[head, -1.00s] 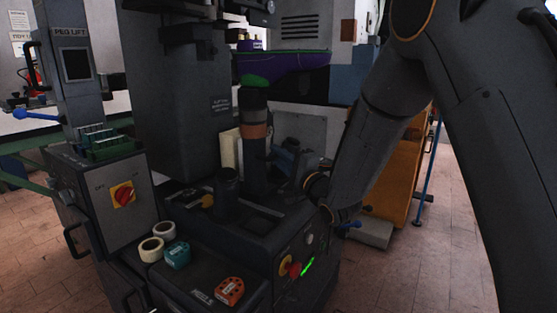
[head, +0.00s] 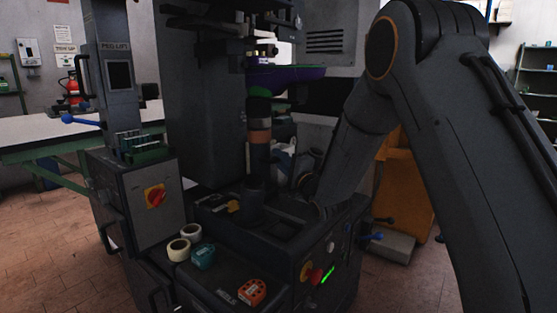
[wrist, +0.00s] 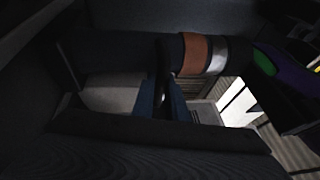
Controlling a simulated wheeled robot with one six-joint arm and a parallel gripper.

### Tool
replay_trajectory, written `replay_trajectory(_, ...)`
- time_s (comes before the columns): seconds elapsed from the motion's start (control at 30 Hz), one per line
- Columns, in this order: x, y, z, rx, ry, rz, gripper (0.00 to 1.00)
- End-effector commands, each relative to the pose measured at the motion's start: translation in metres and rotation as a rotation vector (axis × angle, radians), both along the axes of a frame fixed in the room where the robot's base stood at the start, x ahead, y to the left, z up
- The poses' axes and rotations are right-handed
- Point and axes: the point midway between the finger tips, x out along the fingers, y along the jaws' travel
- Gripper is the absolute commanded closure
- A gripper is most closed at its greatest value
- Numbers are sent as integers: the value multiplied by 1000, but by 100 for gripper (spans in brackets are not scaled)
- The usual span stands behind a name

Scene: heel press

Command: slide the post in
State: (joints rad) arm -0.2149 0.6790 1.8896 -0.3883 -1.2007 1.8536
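The dark post (head: 259,158) stands upright in the head view, with a copper band, a grey band and green near its top. A purple piece (head: 288,77) sits at its top, below the press head. A short dark cylinder (head: 252,207) overlaps the post's foot in this view; whether the post is in it cannot be told. In the wrist view, the blue fingers of my gripper (wrist: 165,88) reach to the post's dark shaft by the copper band (wrist: 195,54). Their grip is lost in shadow.
The press head (head: 225,30) overhangs the post. The peg lift cabinet (head: 140,200) stands left. Tape rolls (head: 179,249), a teal piece (head: 203,257) and an orange piece (head: 252,292) lie on the front shelf. An orange cabinet (head: 408,185) stands behind my arm.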

Motion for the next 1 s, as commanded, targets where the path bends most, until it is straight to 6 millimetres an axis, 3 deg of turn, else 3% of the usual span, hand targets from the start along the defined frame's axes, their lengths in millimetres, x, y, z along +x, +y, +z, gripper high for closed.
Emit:
replay_trajectory(0.03, 0, 3, 2, 0, -4, 5, 81)
replay_trajectory(0.1, 0, 3, 2, 0, -3, 5, 69)
replay_trajectory(0.47, -3, -2, 0, -1, -1, 1, 69)
replay_trajectory(0.8, -46, -29, -8, 0, 0, 2, 69)
replay_trajectory(1.0, -61, -39, -12, 0, -2, 2, 69)
